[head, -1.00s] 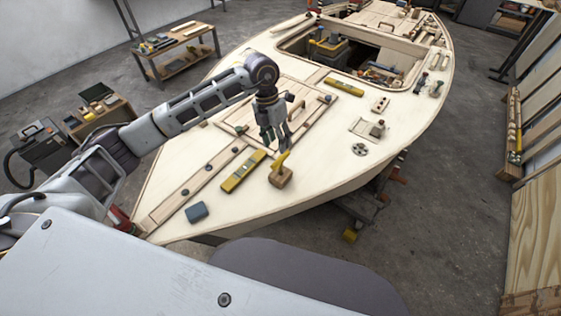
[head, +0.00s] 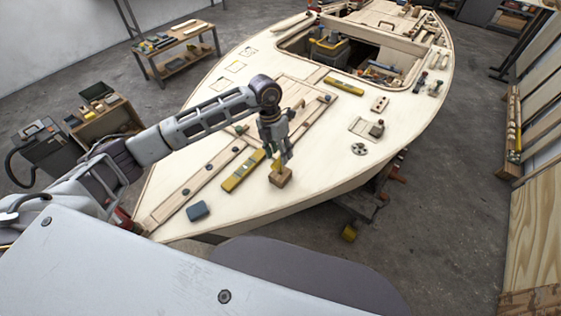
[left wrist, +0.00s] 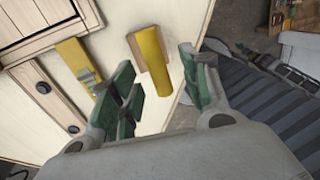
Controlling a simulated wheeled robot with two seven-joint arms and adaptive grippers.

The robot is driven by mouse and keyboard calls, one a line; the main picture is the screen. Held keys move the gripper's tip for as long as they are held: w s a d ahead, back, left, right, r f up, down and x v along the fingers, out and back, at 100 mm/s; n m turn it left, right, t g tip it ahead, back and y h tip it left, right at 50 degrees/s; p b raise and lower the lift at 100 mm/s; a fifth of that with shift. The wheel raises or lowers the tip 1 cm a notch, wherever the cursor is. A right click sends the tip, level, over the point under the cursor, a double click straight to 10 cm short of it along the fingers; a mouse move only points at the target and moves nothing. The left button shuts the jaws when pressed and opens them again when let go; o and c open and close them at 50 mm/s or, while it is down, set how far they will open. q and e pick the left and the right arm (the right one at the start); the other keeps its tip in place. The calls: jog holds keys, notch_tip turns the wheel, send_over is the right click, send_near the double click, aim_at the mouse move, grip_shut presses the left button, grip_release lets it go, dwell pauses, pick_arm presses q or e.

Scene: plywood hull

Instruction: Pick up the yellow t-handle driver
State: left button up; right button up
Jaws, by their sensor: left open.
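The yellow t-handle driver (head: 277,166) stands in a small wooden block (head: 281,178) on the pale deck, right of the yellow level. My left gripper (head: 281,154) hangs over it, fingers pointing down, and partly hides it. In the left wrist view the driver's yellow handle (left wrist: 154,62) shows between the green-padded fingers of my left gripper (left wrist: 163,82), with the wooden block (left wrist: 134,48) beside it. The fingers are open with gaps around the handle; I cannot tell whether they touch it. My right gripper is not in view.
A yellow level (head: 243,171) lies close left of the block, and a blue-grey block (head: 197,211) sits nearer me. A hatch panel (head: 300,97) is behind the gripper. The deck edge (head: 330,197) is close on the right.

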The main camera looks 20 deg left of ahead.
aim_at(278, 159)
pick_arm(q)
jog(key=shift+s+f+p, duration=0.25)
jog(key=shift+f+p, duration=0.05)
jog(key=shift+f, duration=0.45)
jog(key=shift+s+d+f+p, duration=0.15)
jog(key=shift+f+p, duration=0.15)
jog(key=shift+f, duration=1.15)
jog(key=shift+c, duration=0.5)
